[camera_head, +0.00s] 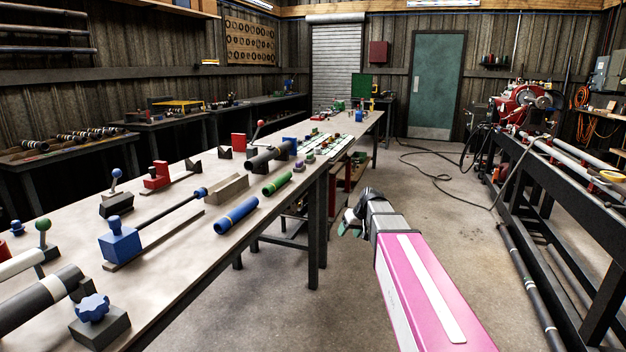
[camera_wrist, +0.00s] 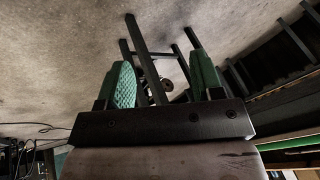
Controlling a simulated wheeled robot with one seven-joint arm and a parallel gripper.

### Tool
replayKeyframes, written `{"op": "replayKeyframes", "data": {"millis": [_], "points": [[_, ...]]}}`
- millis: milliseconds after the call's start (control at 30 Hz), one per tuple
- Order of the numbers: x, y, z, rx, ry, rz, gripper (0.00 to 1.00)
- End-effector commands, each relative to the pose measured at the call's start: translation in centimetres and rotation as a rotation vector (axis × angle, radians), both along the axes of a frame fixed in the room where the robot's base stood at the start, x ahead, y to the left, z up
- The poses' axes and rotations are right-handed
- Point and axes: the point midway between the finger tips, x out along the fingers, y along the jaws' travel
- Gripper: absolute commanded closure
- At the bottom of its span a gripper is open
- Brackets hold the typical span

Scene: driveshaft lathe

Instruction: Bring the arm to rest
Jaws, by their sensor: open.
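My arm, with a pink and white link, reaches forward from the bottom right of the head view. My gripper (camera_head: 350,222) hangs at its far end, over the open floor just right of the long workbench (camera_head: 185,245). In the wrist view my gripper (camera_wrist: 162,85) shows two green-padded fingers set wide apart. Nothing sits between them but the view of the floor and dark bench legs beyond. The fingers touch nothing that I can see.
The workbench holds a blue cylinder (camera_head: 236,215), a green cylinder (camera_head: 277,184) and several fixtures. A dark lathe stand (camera_head: 555,205) stands at the right. A cable (camera_head: 440,175) lies on the floor.

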Motion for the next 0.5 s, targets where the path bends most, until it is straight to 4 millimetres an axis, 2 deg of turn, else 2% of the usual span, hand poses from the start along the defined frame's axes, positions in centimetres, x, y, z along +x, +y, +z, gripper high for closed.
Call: {"op": "replayKeyframes", "data": {"millis": [33,200,300,400,500], "points": [[-3.1,-0.3,-2.2,-0.029,0.038,-0.028,0.40],[-10.7,-2.0,-8.1,-0.142,0.147,-0.132,0.40],[-15.1,-2.9,-10.8,-0.208,0.202,-0.188,0.40],[-18.7,-3.8,-12.8,-0.268,0.242,-0.235,0.40],[-21.4,-4.5,-14.1,-0.313,0.269,-0.268,0.40]]}}
